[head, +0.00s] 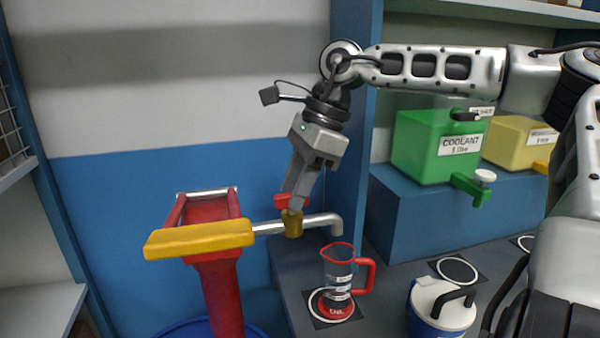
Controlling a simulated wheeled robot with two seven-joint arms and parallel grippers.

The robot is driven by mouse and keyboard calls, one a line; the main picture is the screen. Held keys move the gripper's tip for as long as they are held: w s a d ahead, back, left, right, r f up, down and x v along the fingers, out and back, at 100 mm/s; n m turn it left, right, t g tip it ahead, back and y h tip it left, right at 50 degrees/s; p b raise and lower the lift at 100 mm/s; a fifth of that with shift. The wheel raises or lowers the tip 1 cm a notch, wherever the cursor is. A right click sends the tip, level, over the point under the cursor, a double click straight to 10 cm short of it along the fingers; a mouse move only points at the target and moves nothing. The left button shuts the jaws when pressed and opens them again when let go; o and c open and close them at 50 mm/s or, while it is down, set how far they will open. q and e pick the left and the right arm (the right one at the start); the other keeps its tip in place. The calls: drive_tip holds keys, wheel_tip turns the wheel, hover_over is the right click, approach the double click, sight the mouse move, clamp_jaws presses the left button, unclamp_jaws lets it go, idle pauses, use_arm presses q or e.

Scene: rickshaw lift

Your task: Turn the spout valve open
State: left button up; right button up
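The spout (323,219) is a silver pipe that bends down at its right end. A brass valve body (293,225) sits on it, with a red valve handle (282,201) on top. My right gripper (295,206) points down from above, its fingertips at the red handle and partly hiding it. The fingers look close together, but I cannot tell whether they are closed on the handle. A clear jug (338,273) with red rim and handle stands below the spout's end. My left gripper is not in view.
A red pump (223,290) with a yellow lever (200,239) stands left of the valve. A green coolant container (424,146) and a yellow container (513,141) sit on a blue ledge (430,215) at right. A blue-and-white canister (440,309) stands right of the jug.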

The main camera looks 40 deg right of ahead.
drive_tip(key=v, duration=1.6)
drive_tip(key=shift+s+f, duration=0.15)
